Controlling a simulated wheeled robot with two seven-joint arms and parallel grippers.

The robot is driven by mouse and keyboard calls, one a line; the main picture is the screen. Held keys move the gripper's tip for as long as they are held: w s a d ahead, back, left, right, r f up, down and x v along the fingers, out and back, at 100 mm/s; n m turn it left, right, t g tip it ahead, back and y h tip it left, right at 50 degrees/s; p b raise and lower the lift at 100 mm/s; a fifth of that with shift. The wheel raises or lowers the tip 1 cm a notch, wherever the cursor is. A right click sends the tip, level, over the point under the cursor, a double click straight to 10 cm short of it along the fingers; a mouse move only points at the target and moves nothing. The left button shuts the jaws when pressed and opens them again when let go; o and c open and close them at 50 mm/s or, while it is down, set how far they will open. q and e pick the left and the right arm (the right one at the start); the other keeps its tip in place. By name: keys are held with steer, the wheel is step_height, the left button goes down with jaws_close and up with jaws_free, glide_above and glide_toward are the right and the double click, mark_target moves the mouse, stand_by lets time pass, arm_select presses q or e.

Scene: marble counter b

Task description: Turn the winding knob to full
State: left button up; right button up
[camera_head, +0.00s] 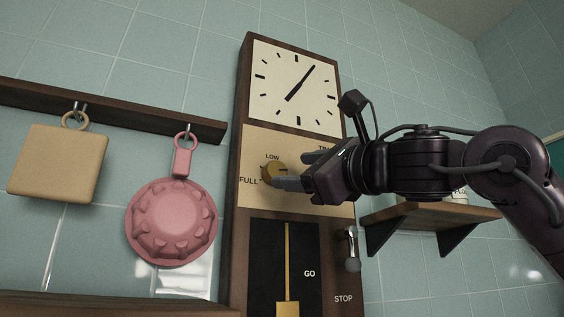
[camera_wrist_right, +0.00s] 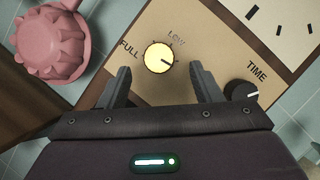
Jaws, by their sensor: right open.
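The winding knob (camera_head: 272,172) is a round brass knob on the cream panel of a tall wooden clock. The words LOW and FULL are printed beside it. In the right wrist view the brass knob (camera_wrist_right: 156,57) shows a dark mark running from its middle toward the lower right, away from FULL. My right gripper (camera_head: 290,170) is open in front of the panel. In the wrist view its two fingers (camera_wrist_right: 160,70) stand on either side of the knob, with a gap on each side. I cannot tell whether the fingertips reach the knob's depth. My left gripper is not in view.
A black TIME knob (camera_wrist_right: 241,93) sits close to the right finger. A lever (camera_head: 352,250) is on the clock's right side, near a wooden shelf (camera_head: 430,214). A tan board (camera_head: 58,163) and a pink mould (camera_head: 170,221) hang from a rail at left.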

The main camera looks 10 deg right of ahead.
mark_target(280, 173)
steer(key=p+x, duration=0.1)
steer(key=x, duration=0.3)
steer(key=shift+w+a+p, duration=0.15)
steer(key=shift+w+p, duration=0.15)
steer(key=shift+w, duration=0.1)
steer(key=shift+f, duration=0.1)
steer(key=shift+s, duration=0.2)
steer(key=shift+c, duration=2.3)
steer(key=c, duration=0.5)
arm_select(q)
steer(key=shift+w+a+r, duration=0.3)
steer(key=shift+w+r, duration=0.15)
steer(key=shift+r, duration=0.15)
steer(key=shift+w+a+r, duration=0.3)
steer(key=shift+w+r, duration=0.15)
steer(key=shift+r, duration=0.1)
arm_select(e)
steer(key=shift+c, duration=0.2)
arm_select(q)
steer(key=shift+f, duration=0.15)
arm_select(e)
steer(key=shift+m, duration=0.3)
